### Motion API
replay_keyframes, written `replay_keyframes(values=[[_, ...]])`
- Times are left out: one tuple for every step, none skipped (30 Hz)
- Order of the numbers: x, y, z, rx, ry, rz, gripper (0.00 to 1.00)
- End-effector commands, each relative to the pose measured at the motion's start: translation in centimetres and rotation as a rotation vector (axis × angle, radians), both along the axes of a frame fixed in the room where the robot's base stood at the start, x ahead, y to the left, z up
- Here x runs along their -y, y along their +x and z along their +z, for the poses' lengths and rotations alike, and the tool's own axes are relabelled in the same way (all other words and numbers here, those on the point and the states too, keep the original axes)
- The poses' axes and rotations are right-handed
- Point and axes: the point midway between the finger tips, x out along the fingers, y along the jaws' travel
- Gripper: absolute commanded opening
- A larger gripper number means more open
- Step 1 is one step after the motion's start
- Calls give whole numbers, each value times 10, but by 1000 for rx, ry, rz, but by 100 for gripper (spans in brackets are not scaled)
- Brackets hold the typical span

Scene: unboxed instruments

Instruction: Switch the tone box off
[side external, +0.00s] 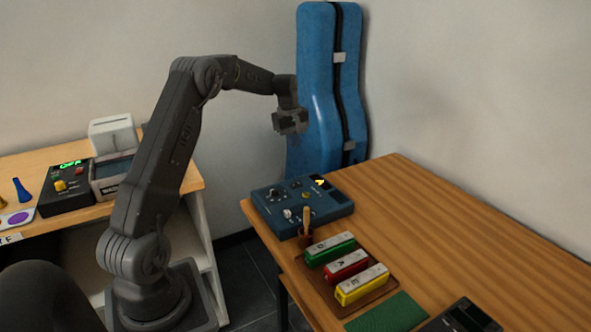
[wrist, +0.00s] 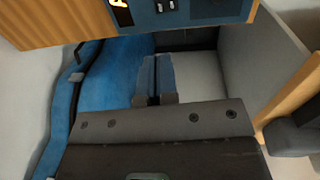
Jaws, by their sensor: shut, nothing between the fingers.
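A blue box (side external: 300,207) with knobs, switches and a lit yellow display stands at the far left corner of the right-hand table; I take it to be the tone box. In the wrist view its edge (wrist: 205,12) shows at the top, with the lit display (wrist: 121,14) and black switches. The switch positions are too small to tell. My gripper (side external: 290,124) is in the air above and behind the box, in front of the blue instrument case, touching nothing. In the wrist view my gripper (wrist: 154,82) has its fingers together and empty.
A blue instrument case (side external: 322,90) stands against the wall behind the table (side external: 480,240). A black box (side external: 68,200) with a green display sits on the left bench.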

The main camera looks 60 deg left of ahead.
Motion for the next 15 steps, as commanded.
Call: replay_keyframes(values=[[0, 0, 0, 0, 0, 0, 0], [0, 0, 0, 0, 0, 1, 0], [0, 0, 0, 0, 0, 1, 0], [0, 0, 0, 0, 0, 1, 0], [0, 0, -1, 0, 0, 1, 0], [0, 0, -3, 0, 0, 1, 0], [0, 0, -5, -1, -1, 1, 0], [0, 0, -7, -1, -1, 1, 0], [0, 1, -12, -2, -2, 1, 0], [0, 1, -16, -2, -2, 1, 0], [0, 2, -21, -3, -3, 1, 0], [1, 2, -28, -4, -4, 1, 0], [0, 3, -33, -3, -3, 1, 0], [1, 4, -40, -4, -4, 1, 0], [1, 5, -48, -4, -4, 1, 0]])
